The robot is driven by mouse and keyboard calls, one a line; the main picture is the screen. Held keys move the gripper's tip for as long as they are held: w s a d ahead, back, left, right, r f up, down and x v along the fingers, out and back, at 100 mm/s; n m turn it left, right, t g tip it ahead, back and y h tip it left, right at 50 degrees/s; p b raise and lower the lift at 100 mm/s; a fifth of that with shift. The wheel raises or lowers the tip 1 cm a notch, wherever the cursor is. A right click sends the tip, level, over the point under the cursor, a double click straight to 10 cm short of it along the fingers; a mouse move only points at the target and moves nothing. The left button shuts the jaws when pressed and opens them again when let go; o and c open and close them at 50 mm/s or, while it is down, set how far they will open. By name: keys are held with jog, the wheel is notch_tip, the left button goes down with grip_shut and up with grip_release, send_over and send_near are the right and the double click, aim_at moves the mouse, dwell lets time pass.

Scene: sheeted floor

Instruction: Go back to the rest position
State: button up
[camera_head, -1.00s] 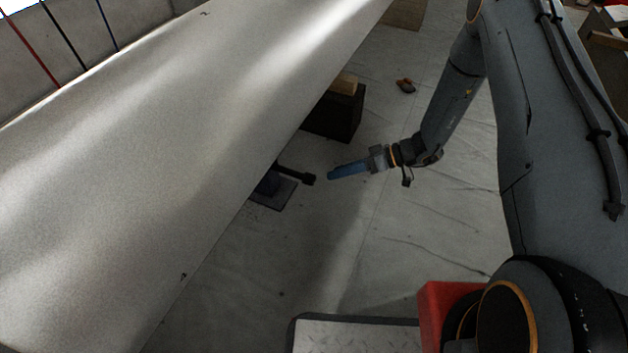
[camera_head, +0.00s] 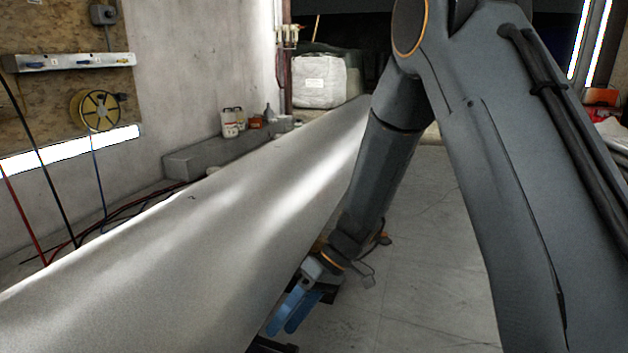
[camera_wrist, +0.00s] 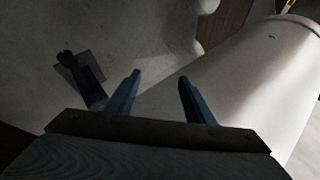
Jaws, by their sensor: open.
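My gripper (camera_head: 287,314) has blue fingers and hangs low beside the long pale curved panel in the head view. In the wrist view my gripper (camera_wrist: 158,92) has its two blue fingers spread apart, with nothing between them. The pale panel (camera_head: 190,235) runs from the lower left towards the back centre. It also fills the right side of the wrist view (camera_wrist: 235,85). A dark object on a flat plate (camera_wrist: 82,78) lies on the floor left of the fingers.
A grey ledge (camera_head: 205,155) with bottles (camera_head: 232,122) stands along the back wall. A white sack (camera_head: 319,81) is at the far end. A yellow reel (camera_head: 95,111) hangs on the left wall.

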jog(key=s+d+r+m+t+h+p, duration=0.1)
jog(key=s+d+r+m+t+h, duration=0.15)
jog(key=s+r, duration=0.75)
jog(key=s+d+r+m+t+h+p, duration=0.1)
jog(key=s+d+r+t+h, duration=0.15)
jog(key=s+r, duration=0.8)
jog(key=d+r+m+h+p, duration=0.1)
jog(key=d+r+m+p, duration=0.1)
jog(key=d+r+p, duration=0.4)
jog(key=d+r+m+p, duration=0.2)
jog(key=d+r+p, duration=0.5)
jog(key=p, duration=1.2)
jog(key=s+d+r+m+h+p, duration=0.1)
jog(key=d+r+p, duration=0.5)
jog(key=r+p, duration=0.6)
jog(key=shift+d+r+m+h+p, duration=0.3)
jog(key=shift+d+r+m+p, duration=0.1)
jog(key=shift+r+m, duration=0.4)
